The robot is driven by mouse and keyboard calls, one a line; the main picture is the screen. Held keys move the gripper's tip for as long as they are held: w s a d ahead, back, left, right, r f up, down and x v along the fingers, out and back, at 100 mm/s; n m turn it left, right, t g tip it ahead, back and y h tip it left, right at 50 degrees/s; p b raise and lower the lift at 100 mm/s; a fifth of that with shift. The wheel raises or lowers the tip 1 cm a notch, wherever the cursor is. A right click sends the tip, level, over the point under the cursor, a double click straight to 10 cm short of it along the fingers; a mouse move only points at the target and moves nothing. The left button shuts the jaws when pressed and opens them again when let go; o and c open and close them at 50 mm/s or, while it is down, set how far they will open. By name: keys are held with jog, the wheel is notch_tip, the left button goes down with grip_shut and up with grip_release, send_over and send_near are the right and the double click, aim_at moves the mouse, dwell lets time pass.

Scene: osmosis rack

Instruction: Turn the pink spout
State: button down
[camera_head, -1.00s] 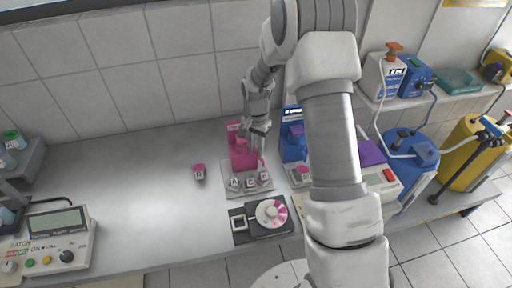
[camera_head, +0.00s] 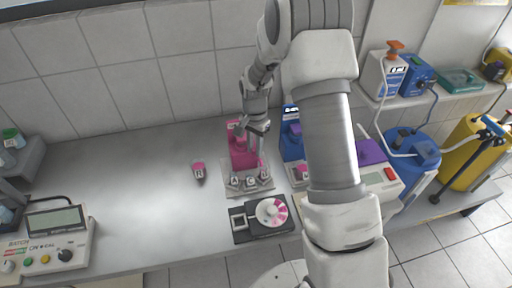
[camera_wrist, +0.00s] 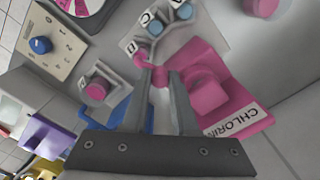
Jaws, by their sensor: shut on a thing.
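The pink dispenser (camera_head: 243,155) stands on a grey base in the middle of the bench; its label begins "CHLORI" in the wrist view (camera_wrist: 205,92). Its pink spout (camera_wrist: 160,76) lies between my fingertips, and its rounded pink end (camera_wrist: 142,57) shows just beyond them near a lettered tag. My gripper (camera_wrist: 163,78) is shut on the spout. In the head view my gripper (camera_head: 257,140) reaches down from above at the dispenser's right side, and partly covers it. The fingers hide part of the spout.
Several lettered vials (camera_head: 250,182) stand in the base's front. A blue dispenser (camera_head: 291,145) stands close on the right. A round-dial device (camera_head: 270,212) is in front.

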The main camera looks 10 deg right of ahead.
jog(key=a+m, duration=0.1)
jog(key=m, duration=0.1)
jog(key=a+m+b, duration=0.1)
jog(key=m, duration=0.1)
jog(key=a+m+b, duration=0.1)
jog(key=m, duration=0.1)
jog(key=shift+s+a, duration=0.2)
jog(key=shift+s, duration=0.05)
jog(key=shift+w+a+r+m+p, duration=0.2)
jog(key=shift+a+m, duration=0.25)
jog(key=shift+m, duration=0.5)
jog(key=shift+w+a+f+m+p, duration=0.2)
jog(key=shift+a+m, duration=0.25)
jog(key=shift+m, duration=0.45)
jog(key=shift+w+a+r+m+p, duration=0.1)
jog(key=shift+a+m+p, duration=0.3)
jog(key=shift+m, duration=0.55)
jog(key=shift+a, duration=0.1)
jog(key=c, duration=1)
grip_release()
notch_tip(320, 180, up, 17)
send_over(244, 150)
jog(key=s+a, duration=0.3)
jog(key=shift+w+r+b, duration=0.15)
jog(key=shift+w+b, duration=0.05)
jog(key=shift+b, duration=0.2)
